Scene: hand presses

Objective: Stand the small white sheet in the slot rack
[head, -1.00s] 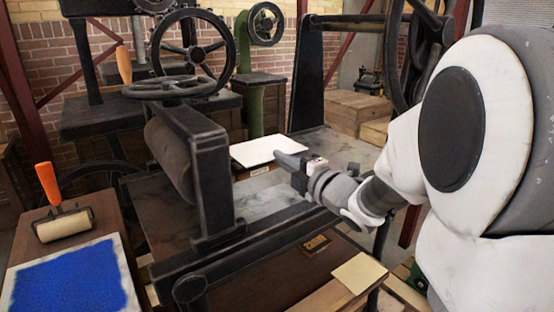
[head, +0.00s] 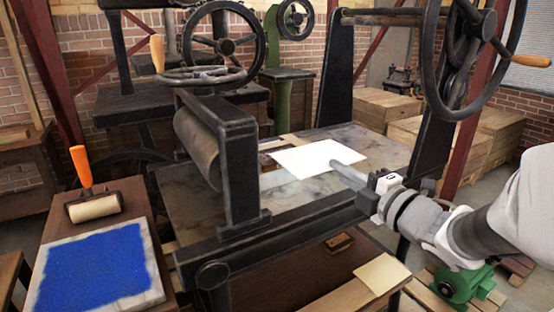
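The small white sheet (head: 314,156) lies nearly flat over the stone bed (head: 270,200) of the near press, right of its roller. It appears lifted a little off the bed. I cannot clearly make out a slot rack in the head view; a wooden-edged piece (head: 270,146) shows partly behind the sheet.
The roller frame (head: 240,165) stands close left of the sheet. A large handwheel (head: 465,55) rises behind my arm. An inked blue slab (head: 95,275) and a brayer (head: 94,208) lie at lower left. A cream sheet (head: 368,280) lies low at front right.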

